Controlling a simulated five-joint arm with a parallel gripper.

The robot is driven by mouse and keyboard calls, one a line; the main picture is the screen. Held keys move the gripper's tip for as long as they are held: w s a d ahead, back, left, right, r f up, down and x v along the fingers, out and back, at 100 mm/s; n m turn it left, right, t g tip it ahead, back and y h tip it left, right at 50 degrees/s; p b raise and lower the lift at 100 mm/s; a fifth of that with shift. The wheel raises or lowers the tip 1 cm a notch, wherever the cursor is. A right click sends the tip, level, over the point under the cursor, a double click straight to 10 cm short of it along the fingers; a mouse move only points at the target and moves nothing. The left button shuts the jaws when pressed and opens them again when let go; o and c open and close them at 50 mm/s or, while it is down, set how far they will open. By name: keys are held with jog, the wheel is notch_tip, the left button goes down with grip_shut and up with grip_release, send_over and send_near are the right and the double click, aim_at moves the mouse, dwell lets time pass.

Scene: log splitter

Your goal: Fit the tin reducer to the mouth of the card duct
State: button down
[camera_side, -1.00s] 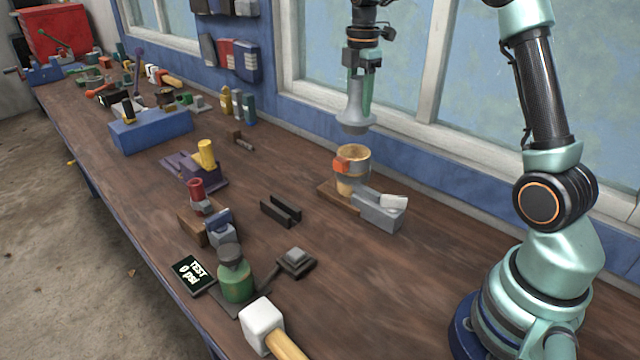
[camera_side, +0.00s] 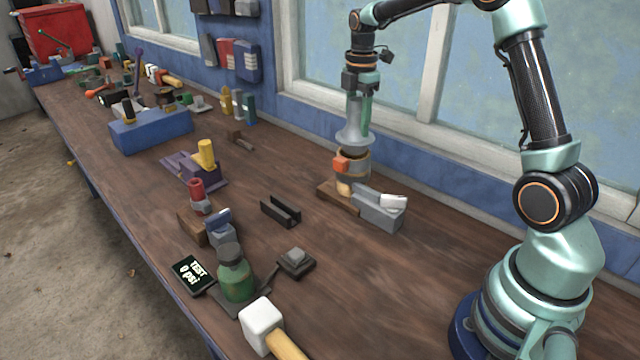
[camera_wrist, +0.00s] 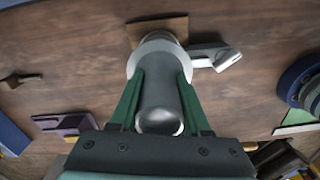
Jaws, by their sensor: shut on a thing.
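The tin reducer (camera_side: 354,136) is a grey metal funnel shape with its wide end down. My gripper (camera_side: 358,108) is shut on its narrow upper part. In the wrist view the green fingers of my gripper (camera_wrist: 160,100) close on both sides of the reducer (camera_wrist: 159,85). The card duct (camera_side: 344,186) is a tan upright tube with an orange clamp block (camera_side: 341,163) and a grey band on it. The reducer's wide end is right at the duct's mouth and hides it. I cannot tell whether it is seated or just above.
The duct stands on a wooden board (camera_side: 330,192). A grey block with a white-topped lever (camera_side: 380,207) is close beside it on the right. A black channel piece (camera_side: 281,211) lies to the front left. The bench between them is clear. The window wall is close behind.

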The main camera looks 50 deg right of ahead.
aim_at(359, 99)
jog(key=shift+f, duration=1.8)
jog(key=shift+c, duration=1.4)
grip_release()
notch_tip(359, 99, up, 11)
jog(key=shift+f, duration=0.15)
jog(key=shift+r, duration=0.65)
